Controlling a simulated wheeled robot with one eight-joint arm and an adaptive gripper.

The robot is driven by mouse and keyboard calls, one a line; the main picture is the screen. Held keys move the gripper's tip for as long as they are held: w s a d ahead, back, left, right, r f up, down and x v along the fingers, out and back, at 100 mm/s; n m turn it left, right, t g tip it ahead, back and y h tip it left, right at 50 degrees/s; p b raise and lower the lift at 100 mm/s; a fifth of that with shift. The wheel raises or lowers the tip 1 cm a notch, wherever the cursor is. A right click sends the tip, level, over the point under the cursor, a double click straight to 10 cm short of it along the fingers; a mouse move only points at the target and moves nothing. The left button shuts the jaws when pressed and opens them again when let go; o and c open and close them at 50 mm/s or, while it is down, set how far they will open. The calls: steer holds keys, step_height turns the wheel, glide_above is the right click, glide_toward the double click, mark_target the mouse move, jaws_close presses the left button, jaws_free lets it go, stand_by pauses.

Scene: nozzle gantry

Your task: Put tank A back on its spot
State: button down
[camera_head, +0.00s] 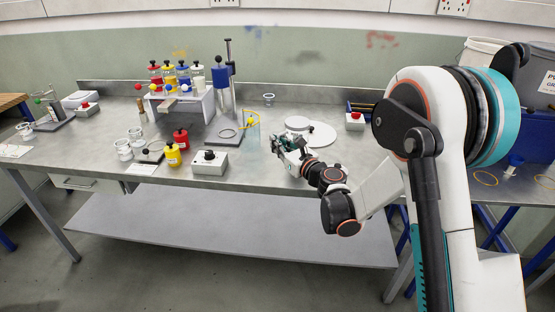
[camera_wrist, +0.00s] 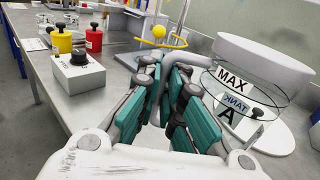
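Tank A (camera_wrist: 238,92) is a clear glass tank with a wide white lid and the labels MAX and TANK A, close on the right of the wrist view. In the head view its white lid (camera_head: 298,123) shows just beyond my gripper (camera_head: 288,147). A flat white disc (camera_head: 322,135) lies beside and partly behind the tank; I cannot tell whether the tank rests on it.
A stand with a yellow ring and ball (camera_head: 250,122) is left of my gripper. A grey box with a black knob (camera_head: 209,162), yellow (camera_head: 173,156) and red (camera_head: 181,139) bottles stand further left. A white rack (camera_head: 184,106) holds several coloured tanks. The bench's front edge is near.

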steer(key=shift+f+b, duration=0.8)
steer(key=shift+f, duration=1.4)
steer(key=c, duration=1.8)
jaws_free()
steer(key=shift+o, duration=0.2)
steer(key=shift+s+d, duration=0.2)
steer(key=v, duration=1.1)
steer(key=shift+s+d, duration=0.15)
steer(key=shift+s, duration=0.05)
steer(key=shift+r, duration=0.1)
